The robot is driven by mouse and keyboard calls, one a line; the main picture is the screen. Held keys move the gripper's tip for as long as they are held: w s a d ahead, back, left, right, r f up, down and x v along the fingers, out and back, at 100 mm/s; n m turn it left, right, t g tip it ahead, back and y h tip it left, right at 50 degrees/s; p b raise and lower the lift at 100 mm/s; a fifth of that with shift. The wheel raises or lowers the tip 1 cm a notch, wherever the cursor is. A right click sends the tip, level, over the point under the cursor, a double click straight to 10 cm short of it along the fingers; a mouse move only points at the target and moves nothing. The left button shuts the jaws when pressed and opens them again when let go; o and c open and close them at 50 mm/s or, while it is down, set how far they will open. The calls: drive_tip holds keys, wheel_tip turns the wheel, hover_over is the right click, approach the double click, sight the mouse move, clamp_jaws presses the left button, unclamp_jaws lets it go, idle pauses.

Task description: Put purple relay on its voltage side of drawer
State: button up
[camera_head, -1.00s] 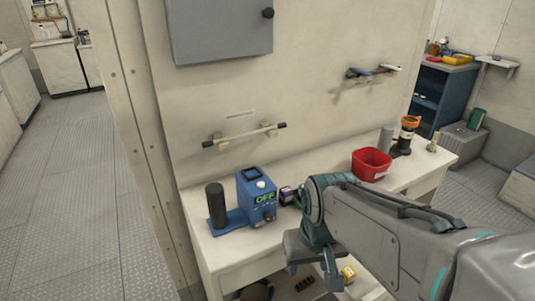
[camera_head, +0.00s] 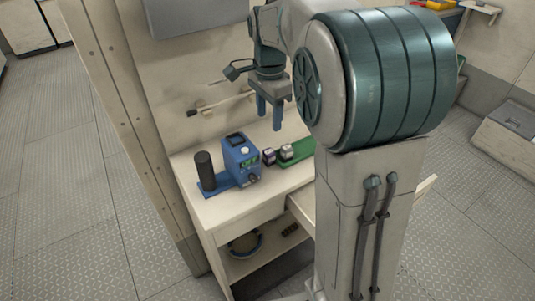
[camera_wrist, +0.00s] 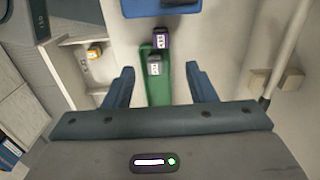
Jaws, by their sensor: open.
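The purple relay (camera_head: 268,157) sits at the end of a green strip (camera_head: 300,150) on the bench, close to the blue tester. In the wrist view the purple relay (camera_wrist: 161,41) has a white label too small to read. My gripper (camera_head: 269,122) is raised above the bench, open and empty, fingers down. In the wrist view my gripper (camera_wrist: 160,80) has the green strip below and between its fingers, with the purple relay farther up the picture. The open drawer (camera_head: 297,208) is mostly hidden by my arm. It shows in the wrist view (camera_wrist: 77,40) with a yellow relay (camera_wrist: 95,54).
A grey relay (camera_head: 286,151) is on the strip beside the purple one. The blue tester (camera_head: 241,160) has a dark cylinder (camera_head: 205,172) beside it. A wall bar (camera_head: 220,103) runs behind the bench. Shelves below hold a coil (camera_head: 245,243).

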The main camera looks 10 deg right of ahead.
sight(269, 151)
wheel_tip(269, 151, down, 14)
drive_tip(key=shift+w+r, duration=0.1)
drive_tip(key=shift+r, duration=0.05)
idle(0.4)
clamp_jaws()
drive_tip(key=shift+r, duration=0.1)
